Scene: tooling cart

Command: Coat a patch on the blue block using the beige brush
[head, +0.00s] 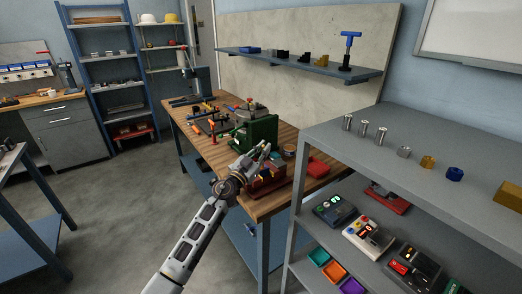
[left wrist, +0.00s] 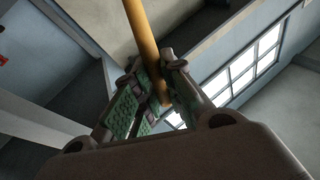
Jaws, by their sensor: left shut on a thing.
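My left gripper (head: 261,153) is over the near part of the wooden workbench in the head view, beside a green machine. In the left wrist view my left gripper (left wrist: 156,88) is shut on a tan rod (left wrist: 142,35), which looks like the handle of the beige brush. The rod runs up out of the picture; no bristles show. A small blue block (head: 454,174) sits on the grey cart top at the right. Another blue piece (head: 250,50) lies on the wall shelf. I cannot tell which is the task's block. My right gripper is not in view.
The wooden bench (head: 262,208) holds a green machine (head: 255,133), a red vise (head: 268,180) below my gripper, a red box (head: 318,168) and scattered tools. The grey cart (head: 345,140) carries several metal parts on top and devices below. The floor at left is clear.

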